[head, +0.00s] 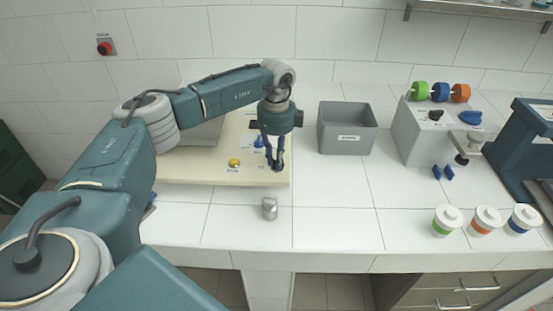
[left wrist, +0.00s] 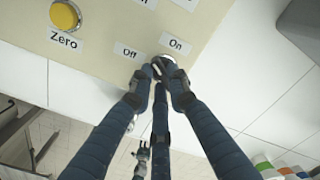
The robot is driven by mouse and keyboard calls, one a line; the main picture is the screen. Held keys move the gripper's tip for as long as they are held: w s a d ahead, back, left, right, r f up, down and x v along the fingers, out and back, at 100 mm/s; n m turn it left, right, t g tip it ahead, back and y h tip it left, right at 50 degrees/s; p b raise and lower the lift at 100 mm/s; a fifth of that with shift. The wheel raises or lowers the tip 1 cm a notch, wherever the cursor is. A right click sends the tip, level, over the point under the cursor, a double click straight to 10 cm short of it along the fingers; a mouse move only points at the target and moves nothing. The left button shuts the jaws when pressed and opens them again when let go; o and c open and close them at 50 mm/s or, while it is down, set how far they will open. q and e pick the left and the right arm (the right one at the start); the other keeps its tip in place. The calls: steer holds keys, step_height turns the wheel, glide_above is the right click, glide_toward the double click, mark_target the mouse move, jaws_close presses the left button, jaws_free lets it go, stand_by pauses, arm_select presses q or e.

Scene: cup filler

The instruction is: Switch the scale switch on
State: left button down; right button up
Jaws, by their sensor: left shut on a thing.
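The beige scale (head: 220,178) lies on the white counter at the left, partly hidden by my left arm. Its front panel in the left wrist view carries an "Off" label, an "On" label (left wrist: 176,45) and a yellow Zero button (left wrist: 65,14). My left gripper (head: 277,166) points down at the panel's right end. In the left wrist view my left gripper (left wrist: 163,76) has its dark fingers closed together on the scale switch (left wrist: 160,66), just below the labels. The fingertips hide most of the switch, so its position cannot be told. My right gripper is not seen.
A small metal cylinder (head: 269,207) stands in front of the scale. A grey bin (head: 347,142) stands right of it. Farther right are a grey machine (head: 415,138) with coloured knobs and several lidded cups (head: 446,220). The counter's front middle is clear.

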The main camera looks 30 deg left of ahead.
arm_select(q)
steer(key=m+b, duration=0.1)
steer(key=m, duration=0.4)
steer(key=shift+w+m, duration=0.1)
steer(key=shift+m, duration=0.3)
steer(key=m, duration=0.5)
steer(key=shift+w+a+m+b, duration=0.1)
steer(key=shift+a+m+b, duration=0.05)
steer(key=shift+m+b, duration=0.2)
steer(key=c, duration=1.7)
jaws_free()
steer(key=shift+o, duration=0.2)
steer(key=shift+r, duration=0.1)
step_height(320, 180, up, 12)
